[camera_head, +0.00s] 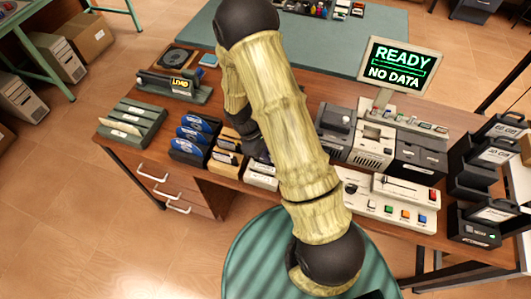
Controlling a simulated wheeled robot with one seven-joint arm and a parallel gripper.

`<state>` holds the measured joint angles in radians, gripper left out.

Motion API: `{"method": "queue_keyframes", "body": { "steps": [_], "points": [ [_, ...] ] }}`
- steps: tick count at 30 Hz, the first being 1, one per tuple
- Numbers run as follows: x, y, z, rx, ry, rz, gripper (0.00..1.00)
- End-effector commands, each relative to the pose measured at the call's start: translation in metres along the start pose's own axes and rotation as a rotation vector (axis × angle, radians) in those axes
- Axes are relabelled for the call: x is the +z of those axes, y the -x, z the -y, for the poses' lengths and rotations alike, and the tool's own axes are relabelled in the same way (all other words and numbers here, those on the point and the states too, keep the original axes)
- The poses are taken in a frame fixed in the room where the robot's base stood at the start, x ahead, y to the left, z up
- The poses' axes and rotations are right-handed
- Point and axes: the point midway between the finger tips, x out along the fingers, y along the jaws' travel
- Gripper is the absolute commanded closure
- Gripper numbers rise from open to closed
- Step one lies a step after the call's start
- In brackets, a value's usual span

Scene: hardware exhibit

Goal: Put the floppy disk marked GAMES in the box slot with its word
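A grey-green slotted box (117,134) stands at the left of the wooden desk, with white labels on its slots too small to read. To its right are blue disks in a dark holder (190,136), a tan holder (227,143) with dark disks, and pale items (262,170) partly behind my arm. I cannot tell which disk is marked GAMES. My arm crosses the middle of the view. Dark parts of my gripper (258,148) show at its left edge, over or near the tan holder; the fingertips are mostly hidden, and I cannot see whether they hold anything.
On the right stand a monitor (398,66) reading READY and NO DATA, grey drive units (370,148), a button panel (392,205) and a black rack (487,170). A green stool (262,250) stands in front.

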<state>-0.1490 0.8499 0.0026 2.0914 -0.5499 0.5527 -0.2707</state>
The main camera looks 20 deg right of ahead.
Motion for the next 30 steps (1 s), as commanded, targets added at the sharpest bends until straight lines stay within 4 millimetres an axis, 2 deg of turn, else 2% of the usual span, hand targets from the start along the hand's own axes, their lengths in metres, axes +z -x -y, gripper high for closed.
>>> {"method": "queue_keyframes", "body": {
  "steps": [8, 21, 25, 30],
  "points": [
    [-0.0042, -0.0098, -0.0001, 0.000, 0.000, 0.000, 1.00],
    [-0.0042, -0.0099, -0.0001, 0.000, 0.000, 0.000, 1.00],
    [-0.0042, -0.0100, -0.0001, 0.000, 0.000, 0.000, 0.72],
    [-0.0042, -0.0100, 0.0000, 0.000, 0.000, 0.000, 0.72]
  ]
}}
